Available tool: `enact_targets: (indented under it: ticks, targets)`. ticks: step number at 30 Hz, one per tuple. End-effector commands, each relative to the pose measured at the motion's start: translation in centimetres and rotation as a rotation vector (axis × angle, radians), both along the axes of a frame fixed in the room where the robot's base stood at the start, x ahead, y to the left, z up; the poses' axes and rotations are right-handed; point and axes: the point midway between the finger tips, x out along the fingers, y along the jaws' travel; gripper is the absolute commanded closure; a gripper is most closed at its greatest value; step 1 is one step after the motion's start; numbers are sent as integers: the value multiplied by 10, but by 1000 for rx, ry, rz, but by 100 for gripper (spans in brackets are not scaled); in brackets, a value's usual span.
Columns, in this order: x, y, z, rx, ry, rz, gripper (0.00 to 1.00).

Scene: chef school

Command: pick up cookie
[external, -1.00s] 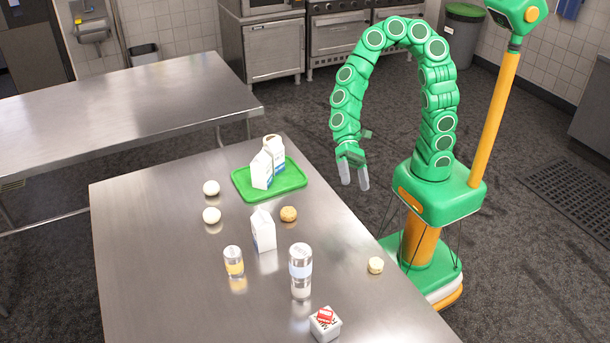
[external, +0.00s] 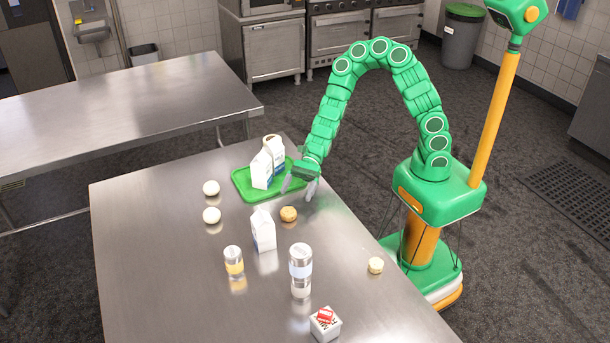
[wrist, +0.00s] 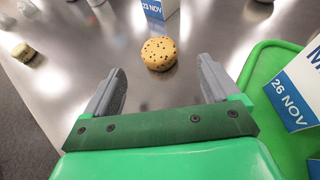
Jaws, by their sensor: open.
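The cookie (external: 288,214) is round and golden brown with dark specks. It lies on the steel table, just in front of the green tray's near edge. In the wrist view the cookie (wrist: 159,53) sits ahead of my fingertips, roughly centred between them. My gripper (external: 299,188) is open and empty above the table, beside the tray's right corner and behind the cookie. In the wrist view both grey fingers of my gripper (wrist: 162,80) are spread apart, and neither touches the cookie.
The green tray (external: 240,184) holds white cartons (external: 262,170). Another carton (external: 264,230) stands close to the cookie's left. Pale round items (external: 211,215), a jar (external: 233,261), a canister (external: 300,270) and a small white box (external: 325,324) are on the table. A pale yellow round piece (external: 376,265) lies near the right edge.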

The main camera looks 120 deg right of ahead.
Motion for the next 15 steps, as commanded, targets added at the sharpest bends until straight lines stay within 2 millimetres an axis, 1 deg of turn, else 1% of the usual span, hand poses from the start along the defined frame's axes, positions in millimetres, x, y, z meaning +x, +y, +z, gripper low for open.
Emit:
enact_targets:
  ticks: [6,15]
  targets:
    - [11,10,-5,2,-2,2,11]
    - [20,20,-12,0,-2,5,11]
